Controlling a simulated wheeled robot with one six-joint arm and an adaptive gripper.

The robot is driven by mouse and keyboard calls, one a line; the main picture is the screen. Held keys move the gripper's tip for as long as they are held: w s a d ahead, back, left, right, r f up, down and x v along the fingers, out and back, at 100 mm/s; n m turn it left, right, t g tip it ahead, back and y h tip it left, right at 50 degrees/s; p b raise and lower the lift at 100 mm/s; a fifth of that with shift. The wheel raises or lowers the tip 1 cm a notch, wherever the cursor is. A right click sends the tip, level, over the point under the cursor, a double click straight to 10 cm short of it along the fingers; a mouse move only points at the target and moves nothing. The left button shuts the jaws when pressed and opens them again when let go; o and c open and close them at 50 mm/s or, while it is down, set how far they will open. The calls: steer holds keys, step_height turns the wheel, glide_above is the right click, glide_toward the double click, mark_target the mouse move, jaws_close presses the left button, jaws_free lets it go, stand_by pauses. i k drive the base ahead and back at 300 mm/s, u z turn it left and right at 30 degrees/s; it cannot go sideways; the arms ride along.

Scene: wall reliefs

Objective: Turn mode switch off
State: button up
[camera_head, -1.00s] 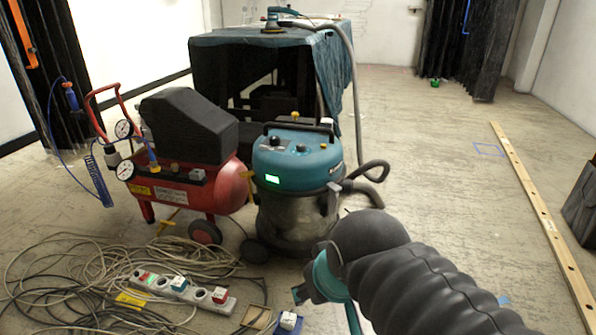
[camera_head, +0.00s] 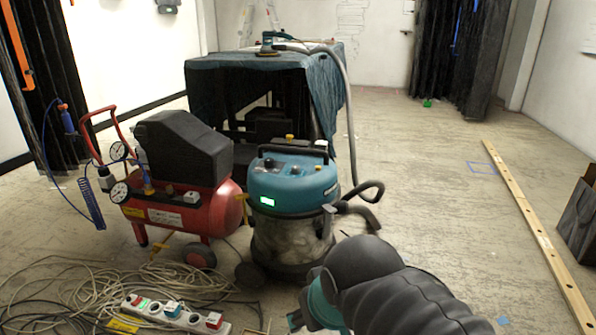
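A teal-topped vacuum cleaner (camera_head: 292,195) stands upright on the floor in the middle of the head view. I cannot tell which control is the mode switch, as no labels are readable. My arm, in a dark ribbed sleeve, comes in from the lower right. The teal end of my gripper (camera_head: 306,312) is low in front of the vacuum, apart from its top panel. Its fingers are mostly hidden or too small to judge.
A red compressor (camera_head: 182,212) stands left of the vacuum. Tangled cables and a power strip (camera_head: 176,313) lie at lower left. A cloth-covered table (camera_head: 222,80) is behind. A black hose (camera_head: 372,187) curls on the right.

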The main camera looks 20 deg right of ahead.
mark_target(269, 163)
steer(key=k, duration=0.65)
steer(key=z, duration=0.6)
steer(key=i, duration=1.25)
steer(key=u, duration=0.1)
